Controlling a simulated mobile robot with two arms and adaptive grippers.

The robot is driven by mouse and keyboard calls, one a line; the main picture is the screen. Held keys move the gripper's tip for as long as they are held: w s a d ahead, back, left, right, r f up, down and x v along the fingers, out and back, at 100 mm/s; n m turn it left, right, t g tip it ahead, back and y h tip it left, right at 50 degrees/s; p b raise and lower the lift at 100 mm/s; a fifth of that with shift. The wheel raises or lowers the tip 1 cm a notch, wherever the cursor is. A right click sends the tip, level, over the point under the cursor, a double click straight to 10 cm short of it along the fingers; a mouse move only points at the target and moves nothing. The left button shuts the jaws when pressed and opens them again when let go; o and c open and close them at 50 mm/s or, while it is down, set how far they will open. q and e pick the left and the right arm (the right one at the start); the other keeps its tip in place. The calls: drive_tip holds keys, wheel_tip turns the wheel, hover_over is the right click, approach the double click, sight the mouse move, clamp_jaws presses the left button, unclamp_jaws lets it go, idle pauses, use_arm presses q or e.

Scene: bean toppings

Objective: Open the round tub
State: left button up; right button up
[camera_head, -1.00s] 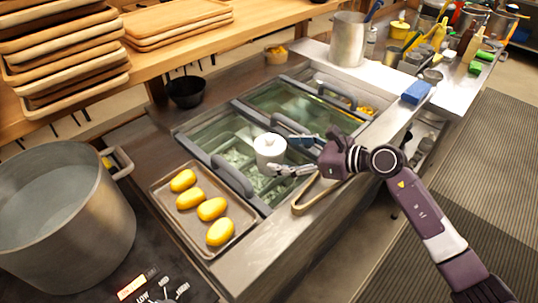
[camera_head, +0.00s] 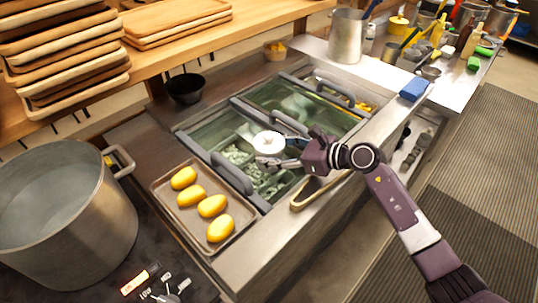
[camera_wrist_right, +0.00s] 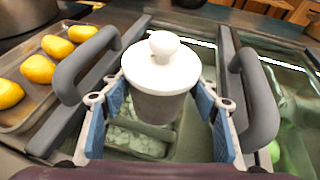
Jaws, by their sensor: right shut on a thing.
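The round tub (camera_head: 268,140) is white, with a lid topped by a round knob. It is upright over the near compartments of the counter well. In the right wrist view the tub (camera_wrist_right: 158,105) sits between my two fingers, its white lid (camera_wrist_right: 150,75) on top and its body in shade. My right gripper (camera_head: 272,154) is shut on the tub, its blue-padded fingers on either side. The tub's underside is hidden, so I cannot tell whether it rests on anything. My left gripper is not in view.
Clear well covers with grey handles (camera_head: 232,173) flank the tub. A tray (camera_head: 190,221) of several yellow buns lies to the left, beside a large pot (camera_head: 110,225). Brass tongs (camera_head: 315,192) lie on the front edge. A blue sponge (camera_head: 415,89) is on the right counter.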

sight(274, 138)
drive_tip(key=shift+c, duration=0.7)
drive_tip(key=shift+r, duration=0.1)
drive_tip(key=shift+w+r, duration=0.1)
drive_tip(key=shift+r, duration=0.1)
wheel_tip(274, 138, up, 20)
drive_tip(key=b, duration=0.3)
drive_tip(key=shift+f, duration=0.25)
